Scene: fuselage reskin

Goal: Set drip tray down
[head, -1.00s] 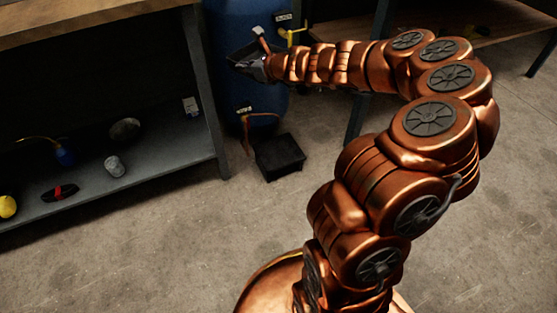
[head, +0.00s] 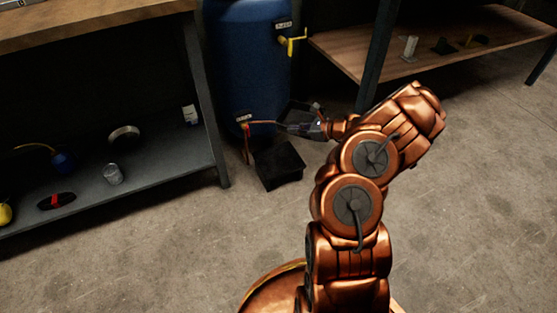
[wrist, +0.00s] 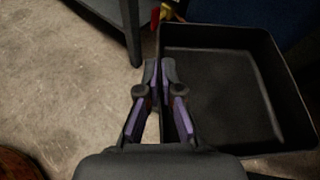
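The drip tray is a black, open square tray with low walls. It fills the right of the wrist view (wrist: 215,90), and its dark rim shows behind my gripper in the head view (head: 306,107). My gripper (head: 284,127) has its fingers closed on the tray's near wall; they also show in the wrist view (wrist: 160,70). The tray is beside the blue barrel (head: 245,70). I cannot tell how high its base is above the floor.
A black box-like thing (head: 278,165) sits on the floor in front of the barrel. A bench leg (head: 209,110) stands at its left, and a yellow valve handle (head: 292,42) juts from the barrel. A wooden shelf (head: 440,45) is behind right. The front floor is clear.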

